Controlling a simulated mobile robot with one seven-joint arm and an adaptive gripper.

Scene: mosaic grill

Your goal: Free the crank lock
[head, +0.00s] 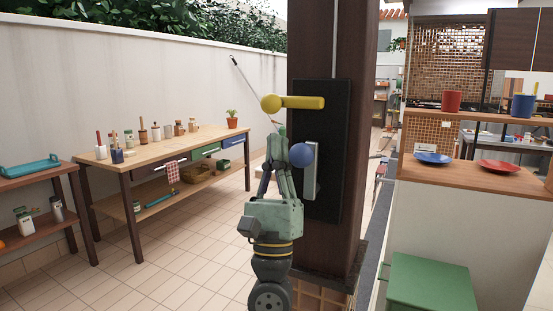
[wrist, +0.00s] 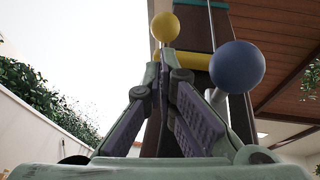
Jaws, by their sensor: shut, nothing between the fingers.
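A dark panel (head: 329,205) is fixed to a brown post. Near its top is a yellow crank arm (head: 303,103) with a yellow ball knob (head: 271,104) at its left end. The knob also shows in the wrist view (wrist: 165,27). Below it is a grey lever plate (head: 311,172) with a blue ball (head: 301,155), which shows large at right in the wrist view (wrist: 237,67). My gripper (head: 279,130) points up, shut and empty, its tips just below the yellow crank and left of the blue ball. I cannot tell whether it touches either.
The brown post (head: 355,60) stands on a tiled base right behind my gripper. A wooden workbench (head: 165,146) with jars stands at left by the wall. At right are a counter (head: 470,178) with plates and a green box (head: 430,285). The tiled floor at left is clear.

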